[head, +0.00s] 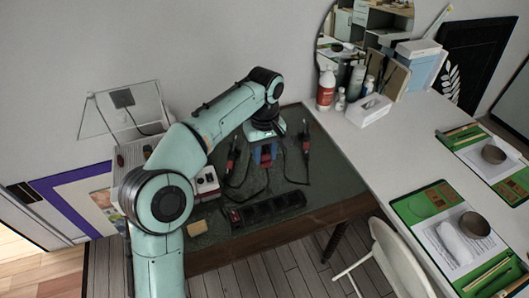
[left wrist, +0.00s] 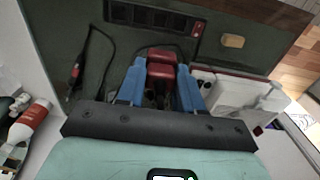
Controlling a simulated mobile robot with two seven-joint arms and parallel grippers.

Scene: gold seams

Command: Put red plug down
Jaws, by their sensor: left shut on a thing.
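My left gripper (head: 264,153) has blue fingers and reaches down over the dark green table. In the left wrist view its fingers (left wrist: 160,88) are shut on the red plug (left wrist: 161,71), which sits between them. The plug's lower part is hidden, so I cannot tell whether it touches the table. In the head view the plug is mostly hidden by the fingers. A black power strip (head: 268,210) with a red switch end lies nearer the table's front edge, and it also shows in the left wrist view (left wrist: 152,17). My right gripper is not in view.
Red-and-black tools with dark cables lie left (head: 232,158) and right (head: 306,143) of the gripper. A red-and-white device (head: 206,184) and a tan block (head: 197,228) are at the table's left. A white desk (head: 400,150) with bottles stands right.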

